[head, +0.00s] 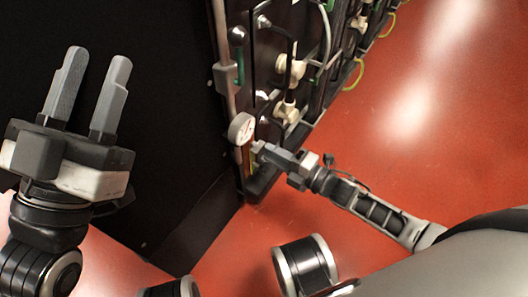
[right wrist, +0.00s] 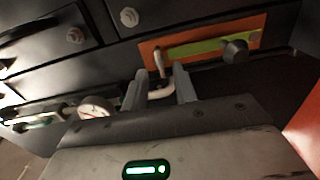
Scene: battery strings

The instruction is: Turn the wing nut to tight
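An orange and green plate (right wrist: 205,45) is on the dark cabinet front in the right wrist view. A small pale metal piece (right wrist: 160,62), possibly the wing nut, stands at the plate's left part. A dark round knob (right wrist: 235,51) is at its right. My right gripper (right wrist: 160,80) is open, with its fingers to either side of the pale piece's lower end; contact cannot be told. In the head view my right gripper (head: 259,149) is at the cabinet's lower corner, hiding part of the plate. My left gripper (head: 98,62) is open and empty, far to the left.
Cables and pale valve-like fittings (head: 290,69) line the cabinet front. The red floor (head: 430,110) is clear at right.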

